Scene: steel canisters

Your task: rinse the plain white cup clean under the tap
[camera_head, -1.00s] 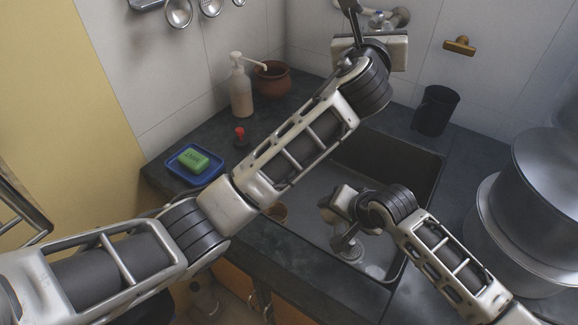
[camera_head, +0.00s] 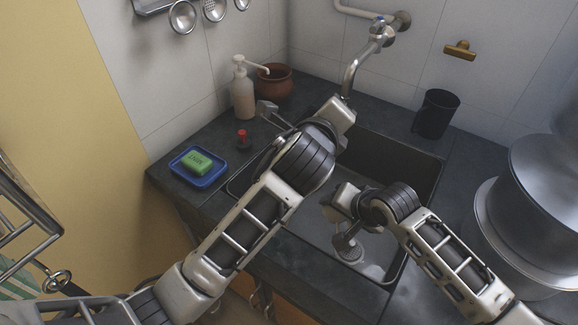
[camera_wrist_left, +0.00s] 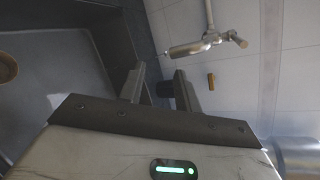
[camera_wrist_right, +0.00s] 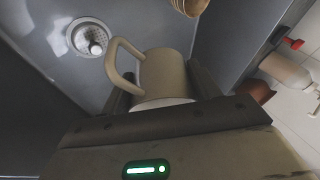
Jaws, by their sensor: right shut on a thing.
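The plain cup (camera_wrist_right: 165,75) shows in the right wrist view, pale and shaded, with its loop handle toward the drain. My right gripper (camera_wrist_right: 165,95) is shut on it, inside the sink; in the head view the wrist hides most of the cup. The tap (camera_head: 376,45) is on the back wall, its spout bent down over the sink's back edge; I cannot make out running water. It also shows in the left wrist view (camera_wrist_left: 195,45).
A blue dish (camera_head: 201,181) with green soap (camera_head: 196,162), a red-topped item (camera_head: 243,139), a pump bottle (camera_head: 243,95) and a clay pot (camera_head: 275,80) stand left. A black tumbler (camera_head: 436,113) stands behind right. Large steel pots (camera_head: 545,200) crowd the right. A brown vessel (camera_wrist_right: 188,5) is partly visible.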

